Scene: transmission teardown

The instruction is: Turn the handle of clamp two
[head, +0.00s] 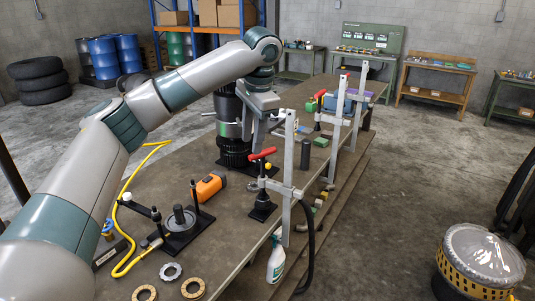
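Several upright silver bar clamps stand along the right edge of the long workbench. The nearest clamp (288,180) has a red handle (263,154) on a screw above a black foot. A second clamp (336,125) and a third clamp (360,95) stand farther back, with red handles partly hidden. I cannot tell from the picture which is numbered two. My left gripper (256,138) points down just above the nearest red handle, beside the dark transmission (231,125). Its fingers look apart, with nothing seen between them. My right gripper is not in view.
On the workbench (200,230) lie an orange tool (211,186), a black fixture (181,230), metal rings (193,287) and a yellow hose (127,185). A dark cylinder (305,154) stands behind the nearest clamp. A spray bottle (276,260) hangs at the bench side.

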